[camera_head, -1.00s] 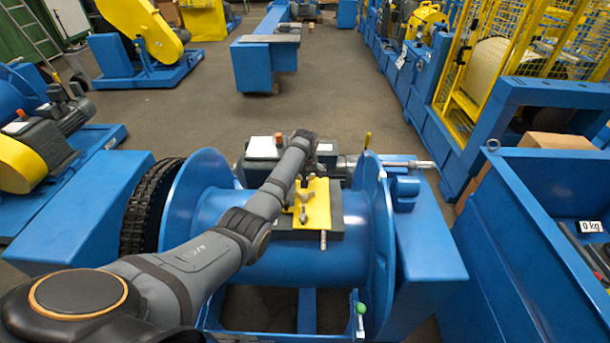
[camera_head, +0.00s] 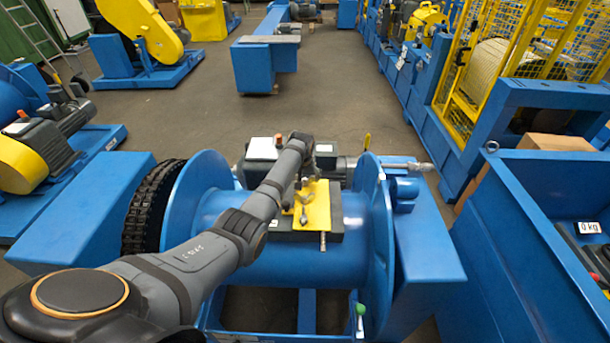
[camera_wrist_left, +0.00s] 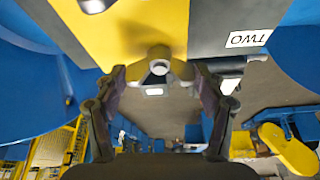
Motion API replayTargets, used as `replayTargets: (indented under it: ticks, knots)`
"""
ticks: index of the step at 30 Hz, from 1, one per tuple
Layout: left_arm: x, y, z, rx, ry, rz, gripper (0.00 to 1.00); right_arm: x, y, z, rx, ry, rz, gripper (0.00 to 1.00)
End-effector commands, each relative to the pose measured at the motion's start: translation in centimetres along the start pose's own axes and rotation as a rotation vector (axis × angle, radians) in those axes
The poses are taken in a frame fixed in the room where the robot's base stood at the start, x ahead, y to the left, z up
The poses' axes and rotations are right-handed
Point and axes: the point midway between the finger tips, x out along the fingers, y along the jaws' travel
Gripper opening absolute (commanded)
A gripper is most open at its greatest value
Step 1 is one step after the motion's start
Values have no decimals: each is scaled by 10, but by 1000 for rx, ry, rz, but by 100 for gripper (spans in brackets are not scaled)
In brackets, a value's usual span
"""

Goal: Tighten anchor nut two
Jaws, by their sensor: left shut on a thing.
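My left wrist partly hides the nut area there. My right gripper is not in view.
The drum has large blue flanges (camera_head: 382,240) at both ends and a black chain (camera_head: 148,212) at its left. A grey motor housing (camera_head: 262,160) stands behind. A blue bin (camera_head: 520,240) is at the right. Open floor (camera_head: 335,100) lies beyond.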

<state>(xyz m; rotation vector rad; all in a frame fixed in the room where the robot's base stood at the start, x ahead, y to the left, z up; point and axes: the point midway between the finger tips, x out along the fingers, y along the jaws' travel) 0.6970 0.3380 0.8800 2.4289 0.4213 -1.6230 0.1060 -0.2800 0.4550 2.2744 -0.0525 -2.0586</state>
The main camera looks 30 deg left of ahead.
Motion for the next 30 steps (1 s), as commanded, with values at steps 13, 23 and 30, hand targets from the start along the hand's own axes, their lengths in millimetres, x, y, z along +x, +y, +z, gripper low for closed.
replayTargets:
  ticks: [13, 23, 30]
  knots:
    - [0, -3, -1, 371, 1, 154, 39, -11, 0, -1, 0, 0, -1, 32]
    - [5, -5, -1, 660, 3, 275, 39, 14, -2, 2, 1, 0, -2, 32]
    - [8, -6, -1, 871, 4, 361, 39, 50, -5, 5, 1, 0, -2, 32]
